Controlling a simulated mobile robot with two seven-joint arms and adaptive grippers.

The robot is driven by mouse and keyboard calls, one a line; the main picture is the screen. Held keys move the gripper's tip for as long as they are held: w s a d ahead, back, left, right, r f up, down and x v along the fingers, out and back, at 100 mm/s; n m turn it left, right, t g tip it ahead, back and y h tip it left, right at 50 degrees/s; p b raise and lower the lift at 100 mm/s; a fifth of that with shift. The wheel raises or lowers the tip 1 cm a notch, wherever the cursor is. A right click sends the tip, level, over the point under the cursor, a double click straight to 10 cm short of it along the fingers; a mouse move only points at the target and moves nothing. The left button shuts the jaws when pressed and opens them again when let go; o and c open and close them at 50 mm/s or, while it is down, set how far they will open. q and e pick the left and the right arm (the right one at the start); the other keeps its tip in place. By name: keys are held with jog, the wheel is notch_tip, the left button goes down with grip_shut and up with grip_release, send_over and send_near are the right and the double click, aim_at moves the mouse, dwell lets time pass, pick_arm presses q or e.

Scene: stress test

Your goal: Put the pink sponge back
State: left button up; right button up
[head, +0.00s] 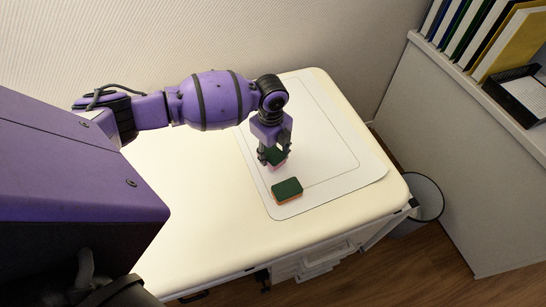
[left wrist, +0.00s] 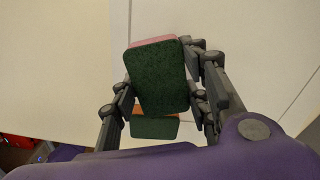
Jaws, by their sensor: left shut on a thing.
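The pink sponge (head: 281,163) has a dark green scouring top, and its pink side shows at the edge. In the left wrist view the sponge (left wrist: 157,77) sits between the fingers, green face toward the camera. My left gripper (head: 274,159) is shut on it, over the white mat (head: 325,146). A second sponge, orange with a green top (head: 287,189), lies on the mat just nearer than the gripper. It also shows partly hidden behind the held sponge in the left wrist view (left wrist: 155,127). I cannot tell whether the pink sponge touches the mat. My right gripper is not in view.
The mat with a thin outlined border lies on a cream table (head: 205,215). A waste bin (head: 424,199) stands on the floor right of the table. A shelf with several binders (head: 480,35) and a black tray (head: 522,92) is at the upper right.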

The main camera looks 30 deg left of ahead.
aim_at(272, 158)
pick_arm(q)
jog(key=shift+w+d+f, duration=0.1)
jog(key=shift+w+f, duration=0.15)
jog(key=shift+f, duration=1.55)
jog(key=shift+f, duration=0.15)
jog(key=o, duration=1.1)
notch_tip(272, 158, up, 12)
jog(key=shift+r, duration=0.2)
